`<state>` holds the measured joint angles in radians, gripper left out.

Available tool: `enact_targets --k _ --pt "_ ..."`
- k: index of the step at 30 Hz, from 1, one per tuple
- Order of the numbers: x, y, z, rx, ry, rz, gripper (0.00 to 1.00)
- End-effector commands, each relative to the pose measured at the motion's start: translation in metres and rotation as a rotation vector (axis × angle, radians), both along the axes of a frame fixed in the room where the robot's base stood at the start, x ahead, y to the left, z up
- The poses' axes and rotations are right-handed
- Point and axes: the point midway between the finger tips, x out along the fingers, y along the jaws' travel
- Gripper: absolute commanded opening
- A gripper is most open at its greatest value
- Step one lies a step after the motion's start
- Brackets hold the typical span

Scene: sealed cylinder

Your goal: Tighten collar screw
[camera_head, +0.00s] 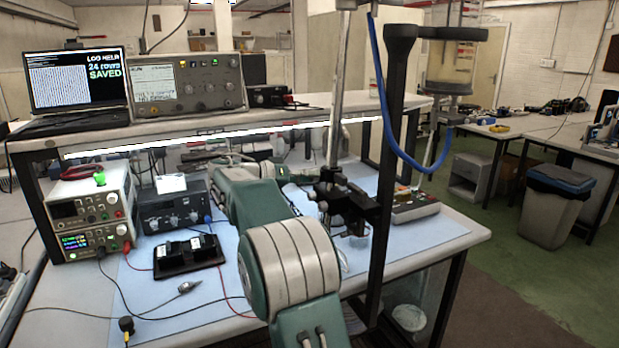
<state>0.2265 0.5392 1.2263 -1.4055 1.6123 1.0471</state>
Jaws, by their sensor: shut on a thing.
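A black upright post (388,150) stands at the bench's front edge, and a grey metal rod (340,90) rises behind it. A dark clamp-like block (352,203) sits beside the post, where the collar appears to be. My gripper (325,188) is at the left side of this block, at the end of my green and white arm. It is shut on a small part there, apparently the collar screw. The screw itself is too small and hidden to make out. A clear cylinder (453,62) with yellowish contents stands at the upper right, and a blue hose (385,105) hangs in a loop near it.
The bench (450,232) has a blue mat and a shelf (290,112) above. A power supply (90,215), a black holder (187,256) with leads, and a grey keypad device (413,205) stand on it. A laptop (78,80) reads "24 rows SAVED".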

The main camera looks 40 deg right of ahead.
Motion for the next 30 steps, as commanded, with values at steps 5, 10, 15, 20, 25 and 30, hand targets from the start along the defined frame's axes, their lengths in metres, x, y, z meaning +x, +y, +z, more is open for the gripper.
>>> enact_targets --k 5,10,15,20,25,30 --pt "0.0024 0.0020 -0.0060 -0.009 -0.073 -0.001 0.00" --pt "0.0026 0.0017 -0.0062 -0.019 -0.118 -0.006 0.00" --pt "0.0026 0.0013 -0.0064 -0.024 -0.136 -0.008 0.00" --pt "0.0026 0.0010 -0.0066 -0.024 -0.139 -0.007 0.00" --pt "0.0026 0.0006 -0.0066 -0.023 -0.138 -0.007 0.00" --pt "0.0021 -0.0003 -0.0055 -0.025 -0.138 -0.009 0.73"
